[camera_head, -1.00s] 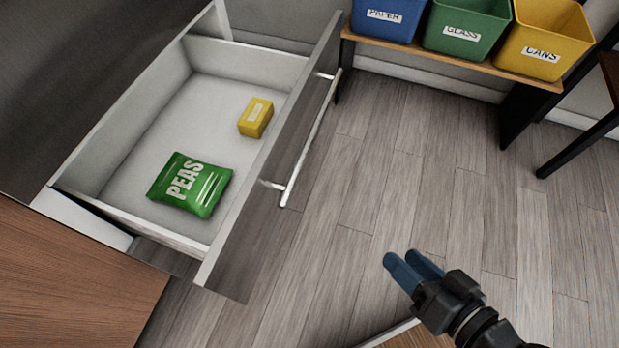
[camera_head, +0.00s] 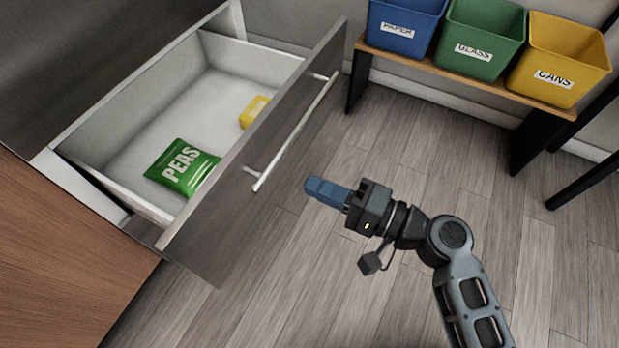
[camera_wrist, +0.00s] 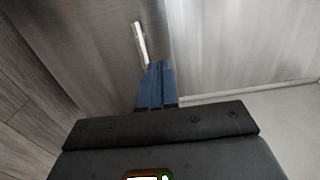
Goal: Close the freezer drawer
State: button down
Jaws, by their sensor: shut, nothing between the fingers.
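The freezer drawer (camera_head: 228,188) stands pulled out, with a dark grey front and a long metal bar handle (camera_head: 293,137). Inside it lie a green bag of peas (camera_head: 181,166) and a yellow box (camera_head: 254,111), partly hidden by the front panel. My gripper (camera_head: 312,188) is shut and empty, its blue fingers pointing left toward the drawer front, just right of the handle's near end. It looks apart from the front. In the wrist view the blue fingers (camera_wrist: 157,70) are together, with the end of the handle (camera_wrist: 139,42) just beyond them.
Blue (camera_head: 403,27), green (camera_head: 484,38) and yellow (camera_head: 560,60) bins stand on a wooden bench (camera_head: 470,77) at the back right. A brown wooden panel (camera_head: 60,260) is at the lower left. The grey plank floor (camera_head: 400,150) between drawer and bench is clear.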

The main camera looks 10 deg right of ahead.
aim_at(243, 156)
jog(key=x, duration=1.2)
jog(key=shift+w+a, duration=0.15)
jog(key=b+x, duration=0.5)
jog(key=x, duration=0.6)
jog(key=b+x, duration=0.5)
jog(key=x, duration=0.6)
jog(key=b+x, duration=0.5)
jog(key=x, duration=0.7)
jog(key=shift+r, duration=0.3)
